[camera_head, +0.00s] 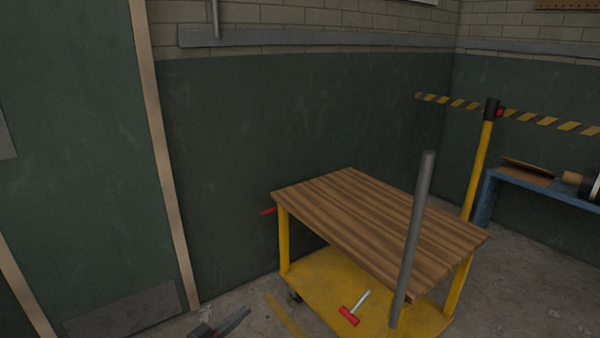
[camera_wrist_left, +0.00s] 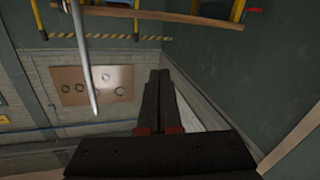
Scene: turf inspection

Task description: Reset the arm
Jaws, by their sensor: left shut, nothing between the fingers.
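My left gripper (camera_head: 238,318) shows at the bottom edge of the head view, left of the cart and low down. In the left wrist view its two dark fingers (camera_wrist_left: 160,78) lie side by side, shut, with nothing between them. Nothing touches the fingertips. Most of my left arm is out of the head view. My right gripper is in neither view.
A yellow cart with a wooden top (camera_head: 375,215) stands right of my left gripper. A red-headed hammer (camera_head: 350,314) lies on its lower shelf. A grey pole (camera_head: 413,240) rises before it. Striped tape (camera_head: 540,119) and a blue bench (camera_head: 545,188) are at right.

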